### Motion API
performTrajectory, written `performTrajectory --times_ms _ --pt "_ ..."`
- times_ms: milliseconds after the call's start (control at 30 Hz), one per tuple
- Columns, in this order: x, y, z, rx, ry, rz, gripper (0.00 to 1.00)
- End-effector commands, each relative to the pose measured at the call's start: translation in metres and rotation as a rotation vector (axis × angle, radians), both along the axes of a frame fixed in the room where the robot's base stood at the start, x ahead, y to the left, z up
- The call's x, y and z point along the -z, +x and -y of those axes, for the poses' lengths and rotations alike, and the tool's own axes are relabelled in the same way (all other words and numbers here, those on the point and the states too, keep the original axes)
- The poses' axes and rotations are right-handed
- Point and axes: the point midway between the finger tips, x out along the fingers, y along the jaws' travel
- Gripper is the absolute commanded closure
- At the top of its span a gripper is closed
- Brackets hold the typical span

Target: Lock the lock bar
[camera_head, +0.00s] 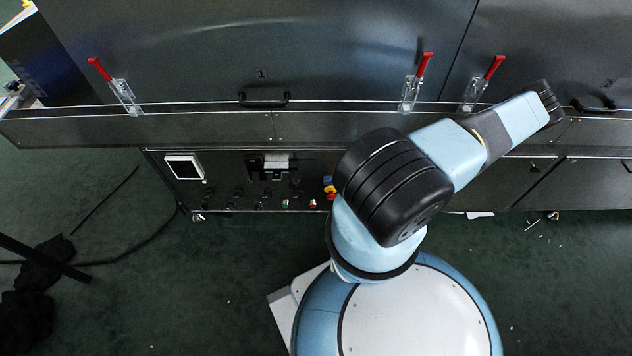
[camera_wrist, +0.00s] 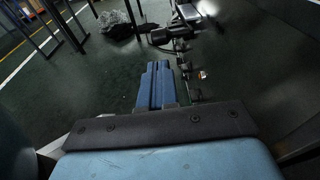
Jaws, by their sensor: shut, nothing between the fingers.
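Three red-handled latches show on the long dark metal dryer in the head view: a left one (camera_head: 122,92), a middle one (camera_head: 412,88) and a right one (camera_head: 478,88). Their red handles point upward. I cannot tell which of them, if any, is the lock bar. My arm reaches to the right past the right latch, and my gripper is hidden there. In the wrist view my gripper (camera_wrist: 157,66) has its blue fingers together, with nothing held. Dark metal fittings (camera_wrist: 182,45) lie just beyond and right of the fingers; I cannot tell contact.
A black handle (camera_head: 264,99) is on the dryer front between the left and middle latches, and another (camera_head: 594,104) is at the right. A control panel (camera_head: 265,185) with buttons sits below. Green floor is open in front. Dark cloth (camera_head: 45,262) lies at left.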

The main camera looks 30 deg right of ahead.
Motion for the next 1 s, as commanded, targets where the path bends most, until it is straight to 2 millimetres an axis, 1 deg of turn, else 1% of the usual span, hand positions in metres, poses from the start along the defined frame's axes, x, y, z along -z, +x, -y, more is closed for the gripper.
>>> performTrajectory --times_ms 33,100,300,467,1000 --pt "-0.001 -0.004 0.008 0.0 -0.003 -0.001 1.0" --pt "-0.003 -0.009 0.018 -0.001 -0.002 0.0 1.0" --pt "-0.006 -0.018 0.034 -0.003 -0.002 -0.001 1.0" --pt "-0.007 -0.021 0.038 -0.005 0.0 0.0 1.0" --pt "-0.007 -0.021 0.039 -0.007 -0.003 -0.001 1.0"
